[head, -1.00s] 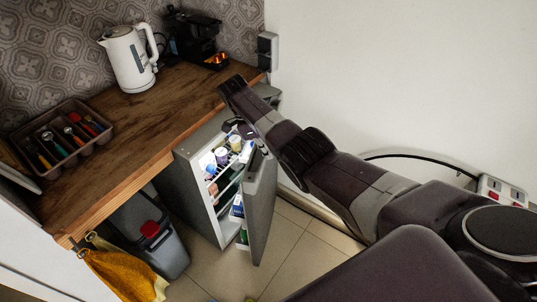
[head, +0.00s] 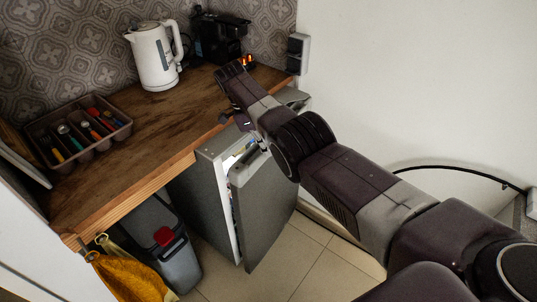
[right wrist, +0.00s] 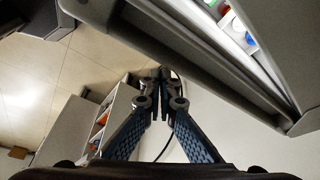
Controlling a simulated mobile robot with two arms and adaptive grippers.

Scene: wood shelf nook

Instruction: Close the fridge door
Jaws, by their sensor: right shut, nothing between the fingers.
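The small grey fridge stands under the right end of the wooden counter, and its side wall (head: 203,195) faces left. Its door (head: 262,205) is partly open, with a narrow lit gap at the top and left edge. In the right wrist view the door (right wrist: 190,55) crosses the top, and bottles show in the gap behind it. My right gripper (head: 240,121) is at the top of the fridge by the door's upper edge, partly hidden by my arm. In the right wrist view its fingers (right wrist: 160,75) are together and empty. My left gripper is not in view.
A white kettle (head: 156,58), a black coffee machine (head: 220,38) and a cutlery tray (head: 80,132) stand on the counter (head: 150,140). A grey bin (head: 160,240) and a yellow towel (head: 128,275) are left of the fridge. Tiled floor (head: 305,255) lies clear before the door.

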